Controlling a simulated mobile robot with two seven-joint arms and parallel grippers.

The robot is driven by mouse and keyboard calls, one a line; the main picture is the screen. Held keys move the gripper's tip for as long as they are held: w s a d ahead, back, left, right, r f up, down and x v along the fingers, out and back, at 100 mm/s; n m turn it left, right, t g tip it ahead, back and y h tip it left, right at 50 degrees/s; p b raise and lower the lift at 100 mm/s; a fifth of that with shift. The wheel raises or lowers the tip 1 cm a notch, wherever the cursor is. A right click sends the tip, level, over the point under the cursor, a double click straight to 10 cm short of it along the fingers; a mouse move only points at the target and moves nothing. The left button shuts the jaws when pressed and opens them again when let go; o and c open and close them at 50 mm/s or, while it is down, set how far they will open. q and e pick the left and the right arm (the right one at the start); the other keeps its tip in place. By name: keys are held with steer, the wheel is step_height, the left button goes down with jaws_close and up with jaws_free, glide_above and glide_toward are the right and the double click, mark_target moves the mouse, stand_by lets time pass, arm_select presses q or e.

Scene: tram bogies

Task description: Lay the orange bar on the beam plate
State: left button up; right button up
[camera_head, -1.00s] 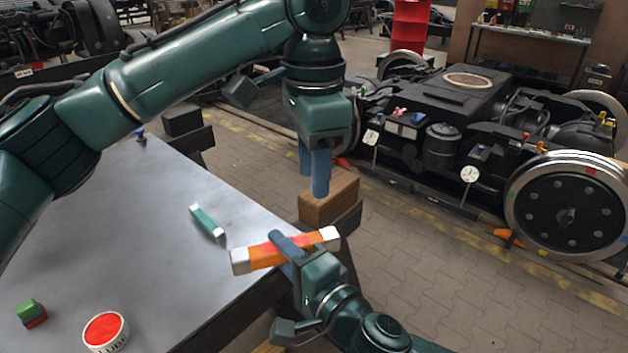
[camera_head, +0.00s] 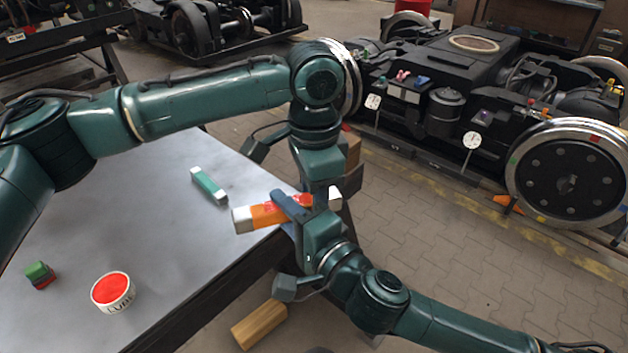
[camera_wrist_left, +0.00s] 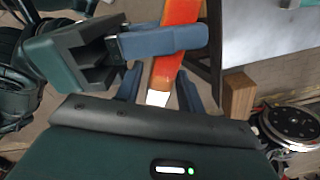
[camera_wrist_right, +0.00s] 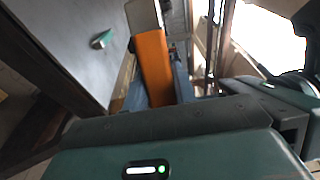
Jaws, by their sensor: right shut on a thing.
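The orange bar (camera_head: 264,214) has white ends and shows red on its upper side. My right gripper (camera_head: 288,206) is shut on it near the middle and holds it at the table's right edge. My left gripper (camera_head: 325,190) is at the bar's right end, its fingers mostly hidden in the head view. In the left wrist view its fingers (camera_wrist_left: 158,92) are apart on either side of the white end, with gaps visible. The bar also shows in the right wrist view (camera_wrist_right: 153,66). I cannot pick out the beam plate for certain.
The grey table (camera_head: 160,250) carries a green bar (camera_head: 208,186), a red-topped tin (camera_head: 112,292) and small green and red blocks (camera_head: 40,274). A wooden block (camera_head: 258,325) is low beside the table. A dark bogie (camera_head: 470,100) stands beyond open paved floor.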

arm_select(q)
steer(key=shift+c, duration=0.6)
steer(key=shift+s, duration=0.1)
steer(key=c, duration=0.7)
jaws_close()
arm_select(e)
steer(key=o, duration=1.1)
steer(key=shift+s+d, duration=0.1)
